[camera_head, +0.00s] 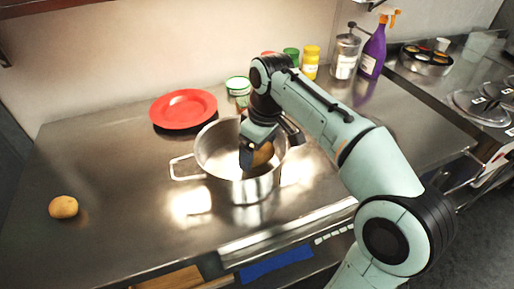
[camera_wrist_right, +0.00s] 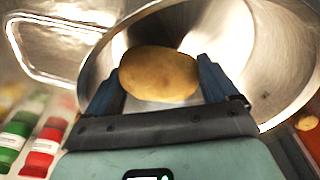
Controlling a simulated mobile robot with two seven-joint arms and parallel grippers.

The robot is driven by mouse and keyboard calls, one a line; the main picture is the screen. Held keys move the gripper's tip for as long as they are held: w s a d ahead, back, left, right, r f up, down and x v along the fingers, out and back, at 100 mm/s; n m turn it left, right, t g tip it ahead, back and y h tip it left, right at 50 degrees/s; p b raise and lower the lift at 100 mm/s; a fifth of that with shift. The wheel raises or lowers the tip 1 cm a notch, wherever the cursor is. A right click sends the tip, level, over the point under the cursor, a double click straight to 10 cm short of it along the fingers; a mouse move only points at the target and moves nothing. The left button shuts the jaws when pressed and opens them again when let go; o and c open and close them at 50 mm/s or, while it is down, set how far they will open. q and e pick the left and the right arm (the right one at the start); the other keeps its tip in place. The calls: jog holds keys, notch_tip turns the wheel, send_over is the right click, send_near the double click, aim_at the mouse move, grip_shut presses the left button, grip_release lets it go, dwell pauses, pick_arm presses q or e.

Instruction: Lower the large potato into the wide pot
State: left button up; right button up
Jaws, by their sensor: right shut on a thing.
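The wide pot (camera_head: 252,189) is a shiny steel pot with a wire handle, standing on the steel counter. Its inside wall (camera_wrist_right: 235,35) fills much of the right wrist view. My right gripper (camera_head: 260,152) reaches down into the pot's mouth from above. It is shut on the large brown potato (camera_wrist_right: 159,74), with one finger on each side of it. The potato (camera_head: 264,153) also shows in the head view, partly hidden by the gripper, inside the pot's rim. Whether it touches the pot's bottom I cannot tell. My left gripper is not in view.
A smaller potato (camera_head: 63,207) lies on the counter (camera_head: 120,190) at the left. A red plate (camera_head: 183,108) lies behind the pot. Jars, a yellow shaker (camera_head: 311,62) and a purple spray bottle (camera_head: 373,52) stand along the wall. The counter left of the pot is mostly clear.

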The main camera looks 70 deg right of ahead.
aim_at(264, 152)
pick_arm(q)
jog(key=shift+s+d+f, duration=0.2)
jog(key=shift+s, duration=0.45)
pick_arm(e)
jog(key=o, duration=0.9)
jog(key=shift+r, duration=0.1)
pick_arm(q)
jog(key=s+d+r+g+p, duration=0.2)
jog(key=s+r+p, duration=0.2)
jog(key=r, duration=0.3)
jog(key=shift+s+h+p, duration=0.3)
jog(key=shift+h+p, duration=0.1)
jog(key=shift+p, duration=0.45)
pick_arm(e)
jog(key=r, duration=0.4)
jog(key=s+r, duration=0.1)
jog(key=r, duration=0.3)
jog(key=s+r, duration=0.1)
jog(key=r, duration=0.4)
jog(key=shift+a, duration=0.3)
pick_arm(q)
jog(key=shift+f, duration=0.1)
